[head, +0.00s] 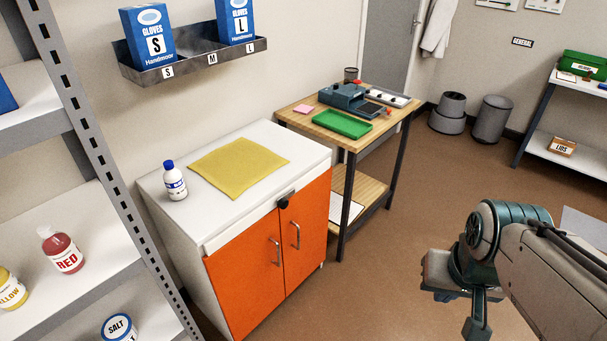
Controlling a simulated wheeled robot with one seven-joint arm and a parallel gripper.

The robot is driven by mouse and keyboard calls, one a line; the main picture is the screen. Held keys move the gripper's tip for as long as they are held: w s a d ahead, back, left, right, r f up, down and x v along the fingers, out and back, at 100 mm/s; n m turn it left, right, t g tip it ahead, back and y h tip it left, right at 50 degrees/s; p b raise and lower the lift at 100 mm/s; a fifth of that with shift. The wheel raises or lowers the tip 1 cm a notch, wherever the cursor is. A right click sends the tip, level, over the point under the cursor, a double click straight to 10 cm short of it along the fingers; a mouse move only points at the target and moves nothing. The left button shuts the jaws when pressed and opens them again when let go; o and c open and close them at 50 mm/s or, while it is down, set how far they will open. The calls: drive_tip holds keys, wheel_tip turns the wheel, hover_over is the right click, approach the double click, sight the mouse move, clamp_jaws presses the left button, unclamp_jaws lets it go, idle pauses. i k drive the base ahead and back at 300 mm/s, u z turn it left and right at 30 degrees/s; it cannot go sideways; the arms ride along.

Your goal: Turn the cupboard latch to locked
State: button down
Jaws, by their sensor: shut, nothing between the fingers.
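The orange-doored cupboard (243,268) with a white top stands at the centre left. Its dark latch (284,201) sits at the top of the seam between the two doors. The latch is small here, and I cannot tell which way it is turned. Both doors look closed, each with a metal bar handle. My gripper (477,322) is at the lower right, well apart from the cupboard and to the right of it. It is shut and empty, seen partly from behind my arm.
A yellow cloth (238,164) and a white bottle with a blue cap (174,182) are on the cupboard top. A wooden bench (298,110) stands behind right. A shelf rack (92,150) stands at left. The floor between the cupboard and my arm is clear.

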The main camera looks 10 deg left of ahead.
sight(282, 203)
drive_tip(key=z, duration=0.15)
drive_tip(key=k, duration=0.45)
drive_tip(key=u, duration=0.85)
drive_tip(key=i, duration=0.8)
drive_tip(key=z, duration=0.4)
